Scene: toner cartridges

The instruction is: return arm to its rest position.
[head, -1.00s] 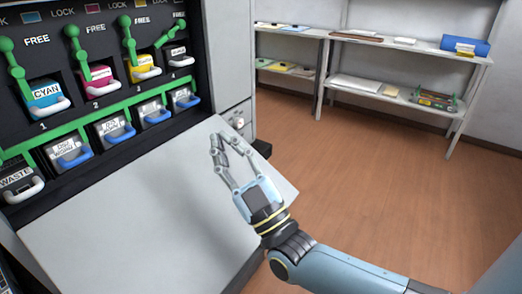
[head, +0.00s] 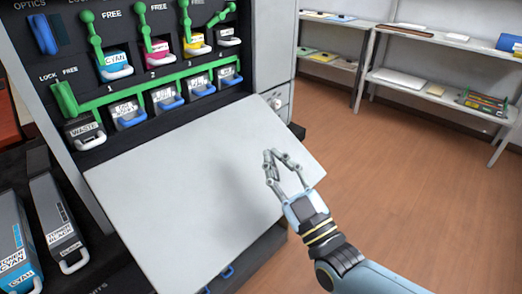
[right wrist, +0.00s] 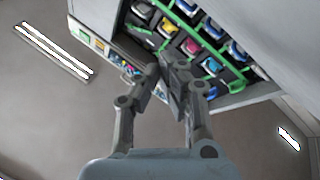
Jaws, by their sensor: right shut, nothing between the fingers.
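My right gripper (head: 272,155) is shut and empty in the head view. It is over the right part of the flat grey open panel (head: 150,200) in front of the machine. My forearm runs from it to the lower right. In the right wrist view the fingertips (right wrist: 162,68) are together with nothing between them, and the machine's cartridge bays show tilted beyond them. My left gripper is in neither view.
The machine front has cyan (head: 115,64), magenta (head: 158,50) and yellow (head: 195,42) cartridges, green levers and a waste box (head: 86,130). Loose toner cartridges (head: 55,220) are at the lower left. Shelves (head: 440,90) stand at the back right. Floor between is clear.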

